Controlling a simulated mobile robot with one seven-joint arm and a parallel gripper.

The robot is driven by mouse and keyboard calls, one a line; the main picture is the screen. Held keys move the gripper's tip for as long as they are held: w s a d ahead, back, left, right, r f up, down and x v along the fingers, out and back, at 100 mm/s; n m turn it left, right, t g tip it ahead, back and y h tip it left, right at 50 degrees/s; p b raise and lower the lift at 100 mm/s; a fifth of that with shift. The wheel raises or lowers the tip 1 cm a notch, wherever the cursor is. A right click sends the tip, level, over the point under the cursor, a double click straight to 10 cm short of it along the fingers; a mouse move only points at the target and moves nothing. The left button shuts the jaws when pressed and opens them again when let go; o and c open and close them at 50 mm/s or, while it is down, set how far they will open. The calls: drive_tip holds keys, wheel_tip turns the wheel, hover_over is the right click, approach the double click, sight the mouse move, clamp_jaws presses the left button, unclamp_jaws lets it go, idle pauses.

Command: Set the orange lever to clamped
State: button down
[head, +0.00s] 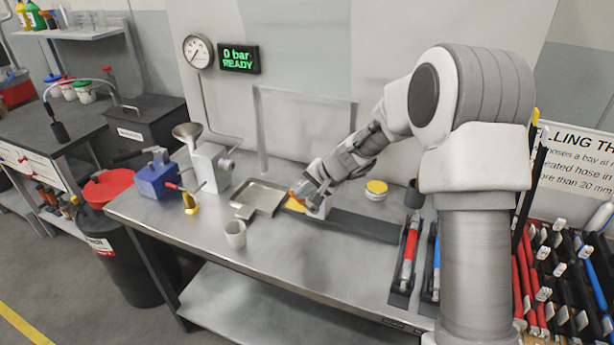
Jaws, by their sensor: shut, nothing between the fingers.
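An orange part (301,190), which looks like the lever, shows at the end of my arm on the steel bench. It is small and partly hidden, so I cannot tell its setting. My gripper (306,200) is right at it, pointing down and left, and looks shut. I cannot tell whether the fingers touch the orange part. A yellow patch (294,205) lies just left of my gripper.
A metal tray (262,197) lies left of my gripper, with a white cup (235,234) in front. A dark strip (360,224) runs right. A gauge (198,51) and a display (239,59) reading "0 bar READY" hang behind. A blue vise-like block (155,180) stands left.

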drive_tip(key=a+h+p, duration=0.1)
drive_tip(key=p, duration=0.2)
drive_tip(key=f+g+h+p, duration=0.1)
drive_tip(key=p, duration=0.1)
drive_tip(key=shift+w+a+p, duration=0.4)
drive_tip(key=shift+a+f, duration=0.2)
idle(0.3)
drive_tip(key=a+p+v, duration=0.1)
drive_tip(key=v, duration=1.3)
drive_tip(key=shift+w+r, duration=0.3)
drive_tip(key=shift+r, duration=0.1)
